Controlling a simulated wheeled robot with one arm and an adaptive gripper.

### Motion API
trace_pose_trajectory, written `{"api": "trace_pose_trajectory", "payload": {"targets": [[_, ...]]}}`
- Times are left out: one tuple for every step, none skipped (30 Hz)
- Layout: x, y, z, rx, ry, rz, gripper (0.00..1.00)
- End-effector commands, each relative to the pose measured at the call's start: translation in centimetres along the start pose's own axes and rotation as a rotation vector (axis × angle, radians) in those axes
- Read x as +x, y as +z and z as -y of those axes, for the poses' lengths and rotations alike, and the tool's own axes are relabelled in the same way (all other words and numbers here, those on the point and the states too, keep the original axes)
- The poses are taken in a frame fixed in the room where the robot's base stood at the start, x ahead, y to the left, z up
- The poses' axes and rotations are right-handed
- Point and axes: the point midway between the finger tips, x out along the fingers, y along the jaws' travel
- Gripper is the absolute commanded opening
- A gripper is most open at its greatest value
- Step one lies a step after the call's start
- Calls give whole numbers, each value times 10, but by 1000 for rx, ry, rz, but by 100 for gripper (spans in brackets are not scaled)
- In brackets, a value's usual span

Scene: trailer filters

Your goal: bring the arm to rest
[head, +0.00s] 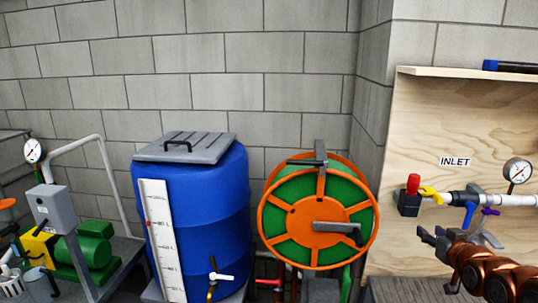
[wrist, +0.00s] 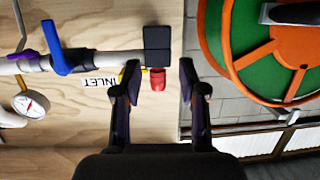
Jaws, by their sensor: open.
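My arm comes in from the lower right of the head view, copper-coloured, with my gripper (head: 431,238) at its end pointing left. My gripper (wrist: 187,75) is open in the wrist view, its two dark fingers apart with nothing held between them. Behind it in the head view is the wooden panel (head: 460,110) with the INLET label (head: 454,161). A red-capped fitting (head: 413,184) on a dark block sits at the left end of the panel's pipe.
An orange and green hose reel (head: 318,212) stands left of my gripper. A blue barrel (head: 197,215) with a grey lid stands further left. A green pump (head: 93,248) is at the far left. The panel carries a white pipe (head: 515,200), coloured valve handles and a gauge (head: 518,170).

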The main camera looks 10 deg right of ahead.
Motion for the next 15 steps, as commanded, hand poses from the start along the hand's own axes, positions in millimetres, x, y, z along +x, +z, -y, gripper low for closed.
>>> {"api": "trace_pose_trajectory", "payload": {"targets": [[2, 6, 23, -20, -23, 71, 42], [1, 13, 34, -27, -30, 117, 42], [0, 22, 48, -36, -40, 178, 42], [-3, 30, 58, -42, -47, 226, 42], [-6, 35, 68, -49, -53, 268, 42], [-12, 44, 80, -60, -59, 329, 42], [-16, 50, 90, -66, -64, 370, 42], [-22, 57, 98, -73, -68, 417, 42], [-30, 65, 110, -84, -73, 474, 42], [-38, 70, 118, -90, -76, 514, 42], [-46, 76, 126, -97, -78, 556, 42], [-56, 84, 136, -106, -80, 610, 42], [-66, 90, 144, -112, -83, 654, 42], [-75, 94, 151, -118, -84, 692, 42], [-89, 101, 160, -127, -84, 746, 42]]}}
